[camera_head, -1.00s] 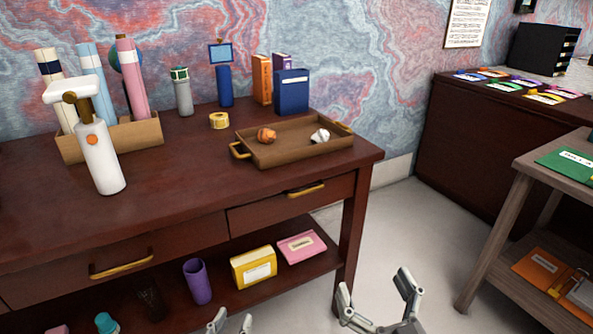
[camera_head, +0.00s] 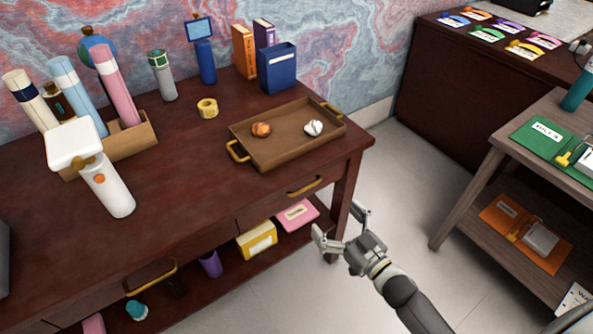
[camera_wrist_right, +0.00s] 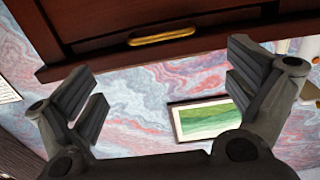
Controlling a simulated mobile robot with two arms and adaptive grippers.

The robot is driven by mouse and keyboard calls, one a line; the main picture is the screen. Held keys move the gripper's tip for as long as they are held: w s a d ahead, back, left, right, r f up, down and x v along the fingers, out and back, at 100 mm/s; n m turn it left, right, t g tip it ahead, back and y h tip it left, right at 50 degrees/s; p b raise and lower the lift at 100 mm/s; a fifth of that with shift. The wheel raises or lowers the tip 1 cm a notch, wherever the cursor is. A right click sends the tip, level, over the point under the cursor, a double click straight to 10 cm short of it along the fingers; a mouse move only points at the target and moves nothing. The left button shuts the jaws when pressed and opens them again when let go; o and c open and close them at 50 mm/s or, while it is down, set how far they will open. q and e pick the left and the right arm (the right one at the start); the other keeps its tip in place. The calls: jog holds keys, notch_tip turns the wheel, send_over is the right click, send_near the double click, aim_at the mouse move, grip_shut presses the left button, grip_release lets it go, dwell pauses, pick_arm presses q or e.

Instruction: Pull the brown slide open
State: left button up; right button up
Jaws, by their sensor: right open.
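The brown desk has a right drawer (camera_head: 262,209) with a brass handle (camera_head: 305,187); it looks shut, its front flush with the desk. A second brass handle (camera_head: 151,273) is on the left drawer. My right gripper (camera_head: 338,224) is open and empty in front of the desk's right end, below and to the right of the right drawer's handle. In the right wrist view, a brass handle (camera_wrist_right: 161,37) on a brown drawer front lies ahead, above and between the spread fingers (camera_wrist_right: 160,85), apart from them. My left gripper is not in view.
A brown tray (camera_head: 290,158) holds an orange and a white lump on the desk. A yellow box (camera_head: 257,240) and pink box (camera_head: 297,215) are on the lower shelf. A grey side shelf (camera_head: 480,178) stands right; floor between is clear.

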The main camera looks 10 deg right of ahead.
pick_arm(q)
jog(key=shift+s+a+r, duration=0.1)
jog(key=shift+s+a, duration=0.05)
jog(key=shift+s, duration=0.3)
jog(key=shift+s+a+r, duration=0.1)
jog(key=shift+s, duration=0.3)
pick_arm(e)
jog(key=x, duration=1.1)
jog(key=shift+d, duration=0.1)
